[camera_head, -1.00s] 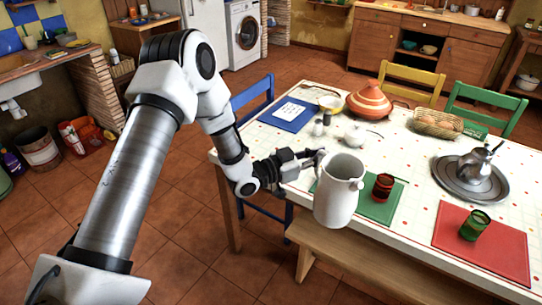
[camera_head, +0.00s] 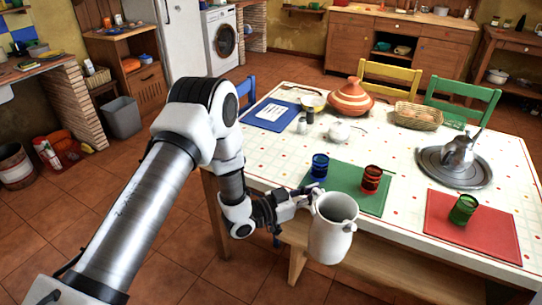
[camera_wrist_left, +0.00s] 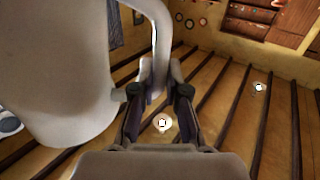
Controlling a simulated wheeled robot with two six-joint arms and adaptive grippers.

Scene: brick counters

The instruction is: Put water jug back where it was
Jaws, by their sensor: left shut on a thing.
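The white water jug (camera_head: 331,232) is in my left gripper (camera_head: 316,193), roughly upright, in front of the near edge of the table (camera_head: 262,170) and above the bench. In the left wrist view the jug (camera_wrist_left: 58,75) fills the left side, and my left gripper (camera_wrist_left: 160,88) is shut on its handle. The jug hides part of the table edge and bench. My right gripper is not in view.
A green mat (camera_head: 345,188) lies near the table's edge, with a blue glass (camera_head: 320,166) and a red glass (camera_head: 370,179) on it. A red mat (camera_head: 485,234) with a green glass (camera_head: 463,209) is to the right. The wooden bench (camera_head: 375,262) runs below.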

